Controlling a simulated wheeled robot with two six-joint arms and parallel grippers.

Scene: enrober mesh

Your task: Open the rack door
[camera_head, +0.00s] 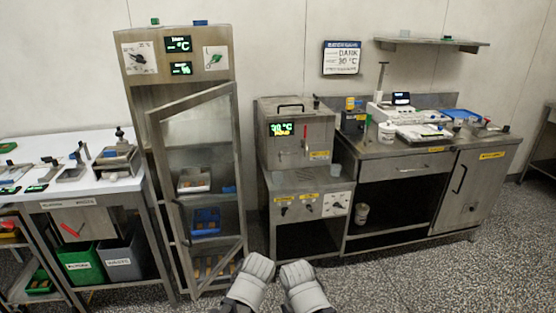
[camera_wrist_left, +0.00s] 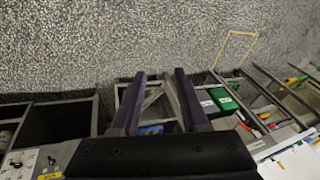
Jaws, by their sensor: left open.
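The rack (camera_head: 126,92) is a tall steel cabinet left of centre in the head view. Its glazed rack door (camera_head: 238,150) stands ajar, its left side swung out towards me and its right side at the cabinet. A bar handle (camera_head: 181,224) runs down the door's left side. Trays show through the glass, among them a blue tray (camera_head: 206,221). My left gripper (camera_wrist_left: 160,75) is open and empty in the left wrist view, its two dark fingers apart, with part of the rack seen beyond them. My right gripper's fingers are not seen.
A table (camera_head: 100,190) with bins below, including a green bin (camera_head: 77,262), stands left of the rack. A steel machine (camera_head: 296,150) and a counter (camera_head: 400,150) stand to the right. Speckled floor (camera_head: 430,275) is clear in front.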

